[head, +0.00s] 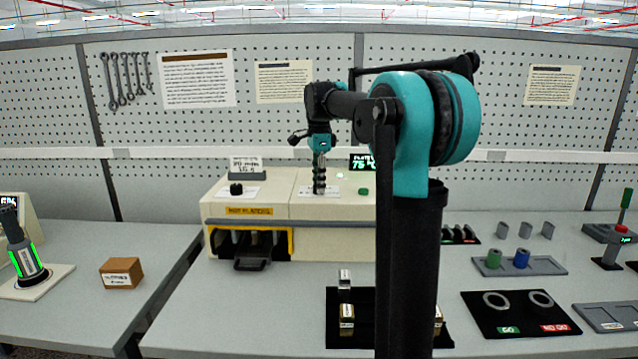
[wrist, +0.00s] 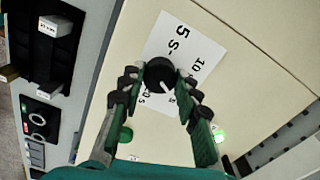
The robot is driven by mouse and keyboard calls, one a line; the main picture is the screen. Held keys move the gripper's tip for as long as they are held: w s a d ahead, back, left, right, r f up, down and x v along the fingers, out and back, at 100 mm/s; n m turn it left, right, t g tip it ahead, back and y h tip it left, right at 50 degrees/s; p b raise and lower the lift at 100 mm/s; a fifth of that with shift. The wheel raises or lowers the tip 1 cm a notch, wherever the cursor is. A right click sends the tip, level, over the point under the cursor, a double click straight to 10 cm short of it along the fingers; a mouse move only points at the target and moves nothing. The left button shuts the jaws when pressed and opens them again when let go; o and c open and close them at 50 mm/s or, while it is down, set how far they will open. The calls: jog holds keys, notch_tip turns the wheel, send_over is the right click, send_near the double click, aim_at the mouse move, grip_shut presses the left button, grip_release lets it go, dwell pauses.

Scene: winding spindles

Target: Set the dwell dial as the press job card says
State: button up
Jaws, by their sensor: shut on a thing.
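The dwell dial is a black round knob (wrist: 160,75) on a white scale plate (wrist: 182,45) in the wrist view. The plate shows "5 S" and "10", with smaller marks partly hidden. A pale pointer mark on the knob points toward the lower right of that view. My gripper (wrist: 158,84) is closed around the knob, one finger on each side. In the head view my gripper (head: 319,188) points straight down onto the top of the cream press (head: 340,205), hiding the dial. A small card (head: 246,166) stands at the back left of the press; its text is too blurred to read surely.
Another black knob (head: 236,189) sits on the press's left part. A green button (head: 363,191) is right of my gripper, below a display (head: 362,163) reading about 75 °C. A black tray (head: 334,300) with small blocks lies in front. Larger notices (head: 197,79) hang behind.

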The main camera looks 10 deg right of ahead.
dwell(0.4)
jog(key=o, duration=1.2)
jog(key=shift+c, duration=0.2)
notch_tip(320, 180, up, 12)
